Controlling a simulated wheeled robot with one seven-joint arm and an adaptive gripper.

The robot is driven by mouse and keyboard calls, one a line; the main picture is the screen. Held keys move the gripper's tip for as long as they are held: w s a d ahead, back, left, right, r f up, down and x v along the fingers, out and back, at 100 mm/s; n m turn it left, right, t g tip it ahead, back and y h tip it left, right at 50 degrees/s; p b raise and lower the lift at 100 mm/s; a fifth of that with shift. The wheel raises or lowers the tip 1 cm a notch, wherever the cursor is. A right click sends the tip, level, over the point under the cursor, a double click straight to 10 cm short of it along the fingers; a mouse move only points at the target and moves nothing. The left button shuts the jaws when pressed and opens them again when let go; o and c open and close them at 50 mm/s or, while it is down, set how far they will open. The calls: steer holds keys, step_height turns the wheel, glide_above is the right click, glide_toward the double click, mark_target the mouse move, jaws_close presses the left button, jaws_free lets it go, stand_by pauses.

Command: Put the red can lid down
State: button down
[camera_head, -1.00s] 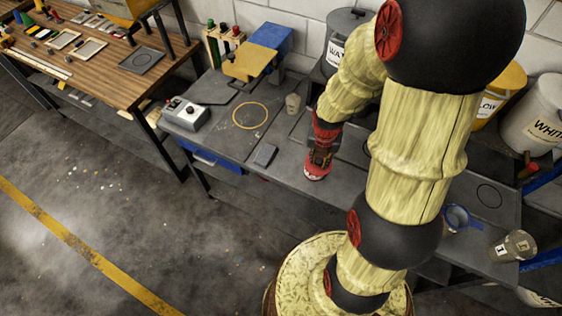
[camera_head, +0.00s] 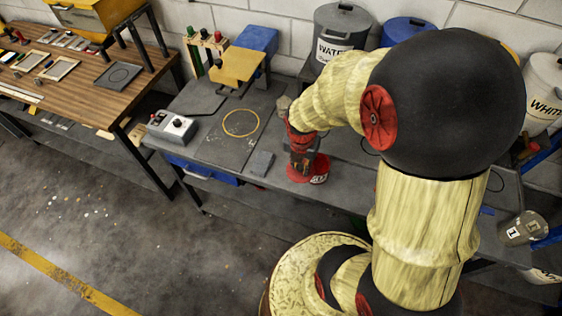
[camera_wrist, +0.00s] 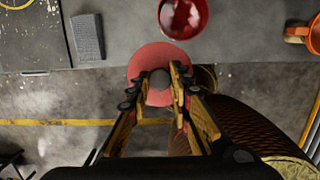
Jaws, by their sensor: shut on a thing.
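My gripper (camera_wrist: 160,80) is shut on the dark knob of the red can lid (camera_wrist: 153,60). The lid is a round, flat red disc; in the head view it shows as a red edge (camera_head: 299,173) under my gripper (camera_head: 302,155). In the wrist view the lid overlaps the front edge of the grey bench. Its height above the bench is hard to judge. The open red can (camera_wrist: 183,14), with pale patches inside, stands just beyond the lid. In the head view the can (camera_head: 320,170), with a white label, is mostly hidden behind my gripper and lid.
A grey block (camera_wrist: 88,37) lies left of the lid on the bench (camera_head: 222,150). A yellow ring (camera_head: 241,123) marks the bench farther left, near a grey control box (camera_head: 171,126). An orange-rimmed thing (camera_wrist: 298,36) is at the right. Bench between block and can is clear.

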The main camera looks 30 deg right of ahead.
steer(key=shift+w+d+f+b, duration=0.15)
steer(key=shift+w+f+b, duration=0.1)
steer(key=shift+w+f, duration=1.85)
steer(key=shift+w+d+f+b, duration=0.15)
steer(key=shift+w+f+b, duration=0.1)
steer(key=shift+w+f, duration=1.8)
steer(key=shift+w+d+f+b, duration=0.15)
steer(key=shift+w+f+b, duration=0.1)
steer(key=shift+w+f, duration=1.85)
steer(key=shift+f, duration=0.15)
steer(key=c, duration=1.6)
jaws_free()
